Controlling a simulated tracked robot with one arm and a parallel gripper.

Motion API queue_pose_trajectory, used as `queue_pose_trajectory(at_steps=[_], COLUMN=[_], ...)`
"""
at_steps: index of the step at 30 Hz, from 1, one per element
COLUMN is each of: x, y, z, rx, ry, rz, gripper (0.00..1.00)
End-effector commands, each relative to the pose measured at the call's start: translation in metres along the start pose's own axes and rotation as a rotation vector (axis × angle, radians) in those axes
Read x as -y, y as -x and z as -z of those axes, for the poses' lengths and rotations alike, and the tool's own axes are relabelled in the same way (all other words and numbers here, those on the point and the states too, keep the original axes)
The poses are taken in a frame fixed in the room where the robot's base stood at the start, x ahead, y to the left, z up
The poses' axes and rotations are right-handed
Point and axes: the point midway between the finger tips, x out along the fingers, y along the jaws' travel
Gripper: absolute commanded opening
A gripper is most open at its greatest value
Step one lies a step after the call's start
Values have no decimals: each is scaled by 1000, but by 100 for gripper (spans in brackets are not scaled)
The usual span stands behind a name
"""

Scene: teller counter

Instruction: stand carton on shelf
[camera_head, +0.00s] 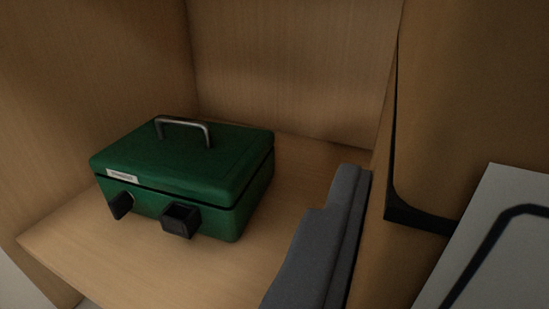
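The wooden shelf (250,262) fills the middle of the view, with a wooden wall at the left and back.
The green box (180,163), with a metal handle on its lid and a pale label, stands on the shelf's left part. A grey stepped object (318,235) lies along the right.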

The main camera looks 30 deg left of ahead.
Motion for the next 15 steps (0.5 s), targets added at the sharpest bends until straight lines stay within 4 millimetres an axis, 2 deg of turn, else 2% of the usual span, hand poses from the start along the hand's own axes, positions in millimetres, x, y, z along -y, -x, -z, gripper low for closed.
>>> queue_pose_trajectory(at_steps=[6, 15], x=[33, 53], y=[-30, -49], z=[-6, -6], rx=[-1, -2], ry=[-2, -1], rz=[2, -1], gripper=[0, 0])
